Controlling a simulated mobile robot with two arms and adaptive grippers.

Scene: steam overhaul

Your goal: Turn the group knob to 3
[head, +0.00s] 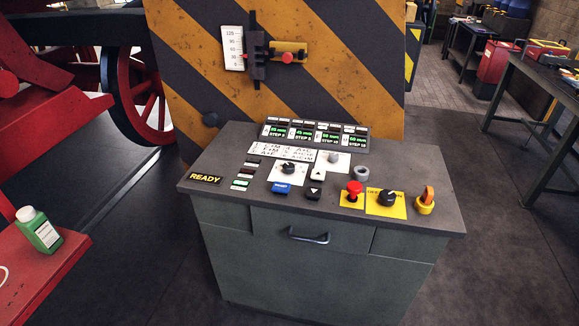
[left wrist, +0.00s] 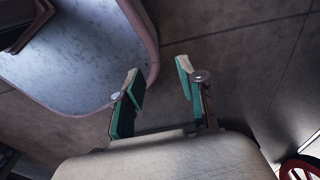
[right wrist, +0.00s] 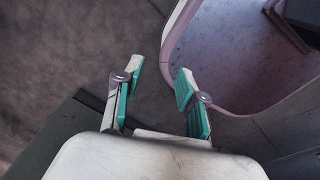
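The group knob seems to be the black rotary knob (head: 288,168) on a white plate at the middle of the grey control desk (head: 220,160). Its setting is too small to read. Another black rotary knob (head: 387,197) sits on a yellow plate marked OFF, at the right. Neither gripper shows in the head view. In the left wrist view my left gripper (left wrist: 158,80) is open and empty above the floor. In the right wrist view my right gripper (right wrist: 158,80) is open and empty above the floor. Both are away from the desk's controls.
A green bottle (head: 39,230) stands on a red surface at left. A striped panel (head: 330,90) rises behind.

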